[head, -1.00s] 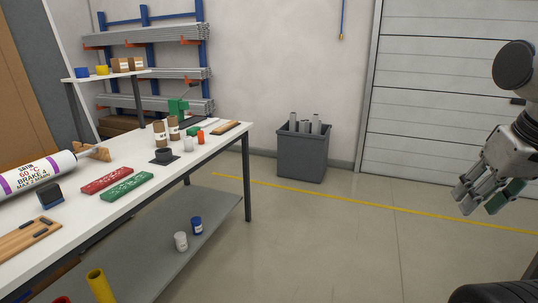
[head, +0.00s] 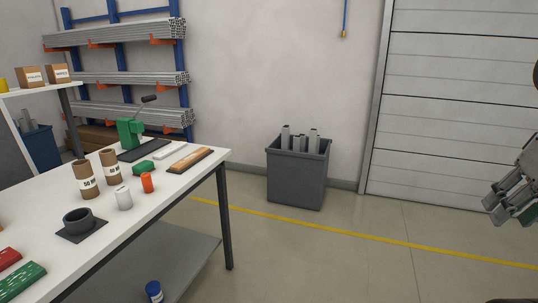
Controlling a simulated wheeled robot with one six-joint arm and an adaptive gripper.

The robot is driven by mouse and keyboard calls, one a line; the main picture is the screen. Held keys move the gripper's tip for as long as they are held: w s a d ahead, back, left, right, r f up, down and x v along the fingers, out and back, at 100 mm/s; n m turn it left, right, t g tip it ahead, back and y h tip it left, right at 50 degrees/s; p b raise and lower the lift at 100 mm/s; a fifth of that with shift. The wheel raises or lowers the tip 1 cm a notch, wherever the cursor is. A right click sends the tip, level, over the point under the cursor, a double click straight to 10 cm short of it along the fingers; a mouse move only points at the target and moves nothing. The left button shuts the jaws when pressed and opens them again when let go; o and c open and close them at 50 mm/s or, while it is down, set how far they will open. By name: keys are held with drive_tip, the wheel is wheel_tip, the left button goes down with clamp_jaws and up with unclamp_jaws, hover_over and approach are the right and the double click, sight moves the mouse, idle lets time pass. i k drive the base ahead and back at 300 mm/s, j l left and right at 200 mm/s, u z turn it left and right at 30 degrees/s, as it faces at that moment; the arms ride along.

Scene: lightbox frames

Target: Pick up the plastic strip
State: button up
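A thin, pale strip (head: 168,148), which may be the plastic strip, lies flat on the far end of the white table (head: 150,207), beside a wooden-topped block (head: 190,160). My gripper (head: 512,208) is cut off at the right edge of the head view, over the floor and well apart from the table. A green patch shows at its fingers; I cannot tell whether this is a finger pad or a held thing. The finger opening is not clear.
Near the strip stand a green press-like tool (head: 130,132), a green block (head: 153,168), an orange cylinder (head: 147,182) and brown rolls (head: 110,165). A grey bin (head: 297,180) with upright offcuts stands by the wall.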

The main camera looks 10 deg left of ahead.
sight(161, 155)
drive_tip(key=i+z, duration=0.15)
drive_tip(key=i, duration=1.1)
drive_tip(key=i+u, duration=0.35)
drive_tip(key=i+l+u, duration=0.1)
drive_tip(key=i+u, duration=0.2)
drive_tip(key=i+j+u, duration=0.1)
drive_tip(key=u, duration=0.3)
drive_tip(key=i+u, duration=0.55)
drive_tip(key=u, duration=0.3)
drive_tip(key=i+l+u, duration=0.15)
drive_tip(key=u, duration=0.25)
drive_tip(key=i+l+u, duration=0.15)
drive_tip(key=i+u, duration=0.25)
